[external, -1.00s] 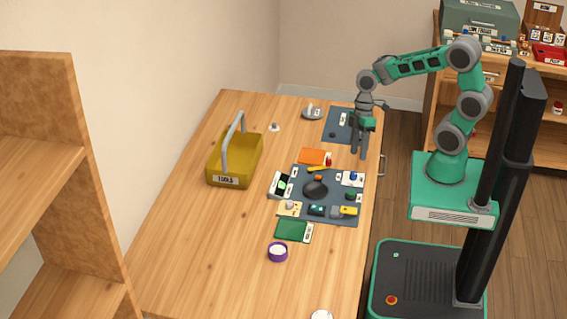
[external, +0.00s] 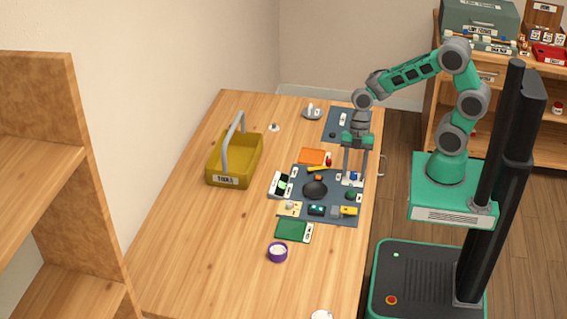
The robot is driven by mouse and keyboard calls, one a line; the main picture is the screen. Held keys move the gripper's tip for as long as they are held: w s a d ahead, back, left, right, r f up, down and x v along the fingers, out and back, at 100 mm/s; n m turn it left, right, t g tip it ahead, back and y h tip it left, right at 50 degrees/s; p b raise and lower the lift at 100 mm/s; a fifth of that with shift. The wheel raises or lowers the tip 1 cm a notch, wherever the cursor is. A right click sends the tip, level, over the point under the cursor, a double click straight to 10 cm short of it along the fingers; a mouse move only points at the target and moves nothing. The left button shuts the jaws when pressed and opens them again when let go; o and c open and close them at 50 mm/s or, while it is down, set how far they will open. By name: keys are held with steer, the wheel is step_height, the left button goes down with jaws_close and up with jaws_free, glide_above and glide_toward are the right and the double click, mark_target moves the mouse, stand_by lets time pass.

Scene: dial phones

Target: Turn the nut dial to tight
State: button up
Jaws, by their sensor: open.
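My gripper (external: 354,180) is open and points down at the right side of the dark mat (external: 325,212). Its two fingers stand on either side of a small blue knob (external: 353,176) on a white plate. I cannot tell whether they touch it. A beige plate with a small pale knob (external: 289,207) lies at the mat's lower left. The labels are too small to read, so I cannot tell which one is the nut dial or where it points.
The mat also holds a black round pan-like thing (external: 315,189), a yellow tool (external: 348,211) and other small items. A yellow toolbox (external: 234,160) stands to the left, and a purple cup (external: 278,252) nearer the front. The table's left front is clear.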

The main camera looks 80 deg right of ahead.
jaws_close()
stand_by(0.5)
